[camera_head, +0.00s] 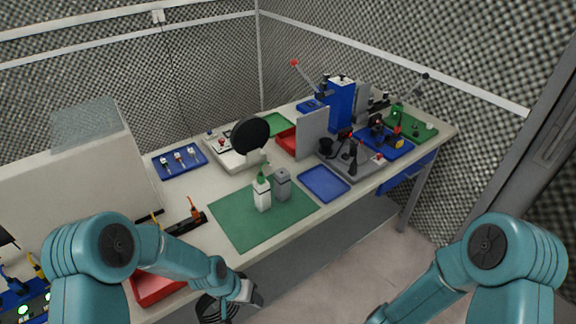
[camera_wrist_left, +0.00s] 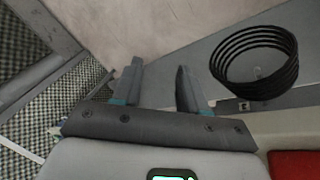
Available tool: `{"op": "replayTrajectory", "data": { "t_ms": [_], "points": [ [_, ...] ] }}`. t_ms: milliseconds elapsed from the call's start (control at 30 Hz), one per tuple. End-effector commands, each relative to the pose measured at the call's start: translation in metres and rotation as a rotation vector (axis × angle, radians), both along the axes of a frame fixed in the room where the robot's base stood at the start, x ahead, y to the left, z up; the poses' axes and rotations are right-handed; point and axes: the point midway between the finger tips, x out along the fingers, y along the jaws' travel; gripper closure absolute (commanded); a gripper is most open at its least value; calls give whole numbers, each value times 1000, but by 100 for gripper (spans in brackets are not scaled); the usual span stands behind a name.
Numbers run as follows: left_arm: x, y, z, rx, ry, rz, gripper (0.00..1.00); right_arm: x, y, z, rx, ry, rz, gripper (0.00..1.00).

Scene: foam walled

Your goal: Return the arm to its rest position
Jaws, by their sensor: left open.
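My left arm (camera_head: 170,255) comes in from the left, bent, with its forearm pointing down and right. My left gripper (camera_head: 250,292) is in front of the table's near edge, low in the head view. In the left wrist view its two fingers (camera_wrist_left: 160,88) are spread apart with nothing between them. My right arm (camera_head: 450,270) is folded at the right, and its gripper is out of the picture.
A black coil (camera_wrist_left: 255,62) is close beside the left gripper; the head view partly shows it (camera_head: 208,308). A red tray (camera_head: 150,296) is at the near left. The table (camera_head: 185,213) holds a green mat (camera_head: 232,230) with two bottles, and a blue tray (camera_head: 323,183).

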Motion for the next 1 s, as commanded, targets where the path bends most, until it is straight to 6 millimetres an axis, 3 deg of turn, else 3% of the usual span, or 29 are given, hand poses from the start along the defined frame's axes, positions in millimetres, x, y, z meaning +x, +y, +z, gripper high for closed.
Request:
{"op": "replayTrajectory", "data": {
  "t_ms": [33, 100, 300, 400, 433, 500, 733, 833, 1000],
  "points": [
    [-31, 4, -12, -5, 40, 45, 57, -10, -5, -7, -19, -29, 101, 21],
    [-67, 7, -24, -11, 79, 110, 57, -18, -10, -14, -32, -84, 237, 21],
    [-153, 14, -32, -25, 169, 260, 57, -30, -4, -23, -6, -245, 534, 21],
    [-187, 16, -35, -29, 204, 323, 57, -35, 4, -30, 28, -324, 643, 21],
    [-182, 15, -54, -29, 194, 319, 57, -33, 3, -48, 24, -320, 636, 21],
    [-181, 15, -72, -28, 193, 316, 57, -33, 3, -67, 22, -319, 633, 21],
    [-180, 15, -121, -29, 193, 313, 57, -33, 3, -115, 21, -318, 632, 21],
    [-180, 15, -131, -29, 193, 312, 57, -33, 3, -125, 21, -318, 631, 21],
    [-180, 15, -130, -29, 193, 312, 57, -32, 2, -124, 21, -318, 631, 21]
  ]
}}
